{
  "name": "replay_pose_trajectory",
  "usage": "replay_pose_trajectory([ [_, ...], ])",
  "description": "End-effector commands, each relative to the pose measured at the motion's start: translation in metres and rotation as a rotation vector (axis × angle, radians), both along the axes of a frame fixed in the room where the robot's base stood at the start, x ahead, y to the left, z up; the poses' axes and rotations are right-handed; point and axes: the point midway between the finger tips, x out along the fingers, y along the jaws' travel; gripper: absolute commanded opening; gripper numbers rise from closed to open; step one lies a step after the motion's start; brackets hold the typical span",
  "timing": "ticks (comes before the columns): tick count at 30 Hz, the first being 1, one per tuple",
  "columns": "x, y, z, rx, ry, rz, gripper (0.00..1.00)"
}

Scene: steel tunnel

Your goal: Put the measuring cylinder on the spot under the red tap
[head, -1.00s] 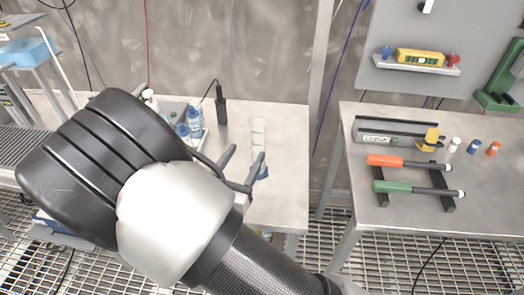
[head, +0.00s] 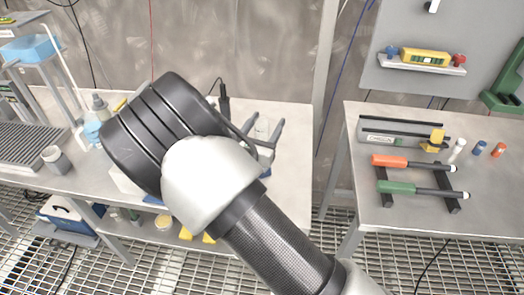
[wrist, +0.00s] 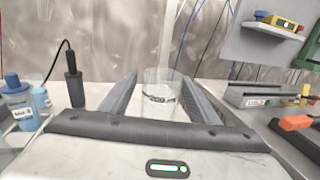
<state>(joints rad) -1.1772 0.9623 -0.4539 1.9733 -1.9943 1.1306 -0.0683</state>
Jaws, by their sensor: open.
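A clear measuring cylinder (wrist: 160,98) with dark markings stands between the two fingers of my gripper (wrist: 162,88) in the wrist view. My gripper is open, with a finger on each side of the cylinder; I cannot tell whether either finger touches it. In the head view the clear cylinder (head: 262,129) shows between the fingertips (head: 264,126), its lower part hidden by my gripper. I cannot make out a red tap or the spot under it in either view.
A black upright tool with a cable (wrist: 74,80) and blue-capped bottles (wrist: 18,98) stand left of my gripper. A grey cup (head: 56,159) is on the left bench. The right table (head: 420,222) holds orange and green-handled tools. A gap separates the benches.

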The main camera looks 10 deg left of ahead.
Motion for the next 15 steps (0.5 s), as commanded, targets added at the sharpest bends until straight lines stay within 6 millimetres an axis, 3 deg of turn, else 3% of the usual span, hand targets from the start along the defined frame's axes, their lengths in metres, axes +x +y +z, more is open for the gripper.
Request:
replay_pose_trajectory([
  [7,0.0028,-0.0003,-0.0002,-0.001,0.001,0.001,0.54],
  [15,0.0026,-0.0003,-0.0002,0.000,0.001,0.001,0.09],
])
